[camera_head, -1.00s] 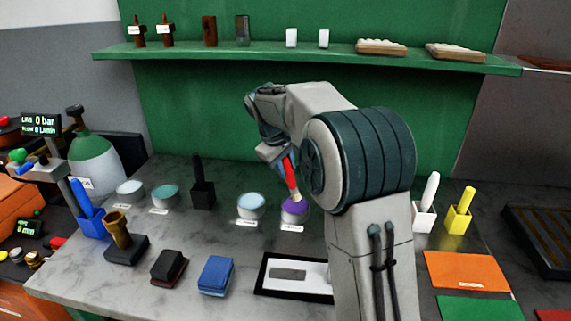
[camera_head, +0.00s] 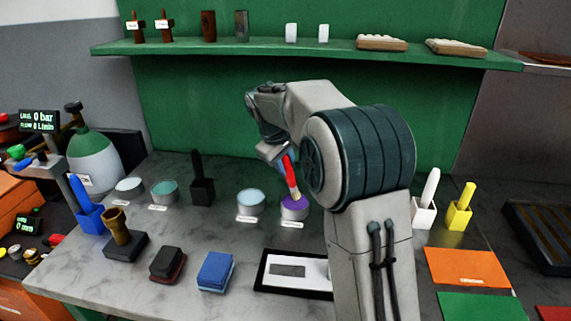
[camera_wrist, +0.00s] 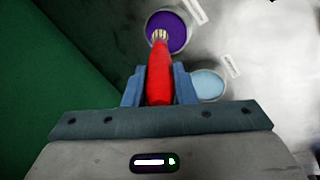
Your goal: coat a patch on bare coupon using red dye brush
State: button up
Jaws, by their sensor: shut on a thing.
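My gripper (camera_wrist: 160,88) is shut on the red brush (camera_wrist: 160,75), holding it by its handle. In the head view the red brush (camera_head: 291,172) hangs bristles down over the pot of purple dye (camera_head: 295,206). In the wrist view its pale bristles overlap the purple pot (camera_wrist: 168,30); I cannot tell whether they touch the dye. The bare coupon, a grey strip (camera_head: 287,270) on a white plate with a black frame (camera_head: 262,272), lies at the front, partly hidden behind my arm at its right.
A light-blue pot (camera_head: 251,203) stands left of the purple one. A black holder (camera_head: 202,190) with a black brush stands behind. Blue (camera_head: 215,271) and dark (camera_head: 166,263) blocks sit in front. White (camera_head: 424,213) and yellow (camera_head: 458,217) holders stand at right. A green shelf (camera_head: 300,58) spans above.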

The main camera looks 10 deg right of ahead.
jog(key=shift+f, duration=0.65)
dwell(1.3)
notch_tip(320, 180, up, 7)
jog(key=p, duration=0.5)
jog(key=shift+r+p, duration=0.15)
jog(key=shift+p, duration=0.25)
jog(key=shift+s, duration=0.1)
dwell(0.3)
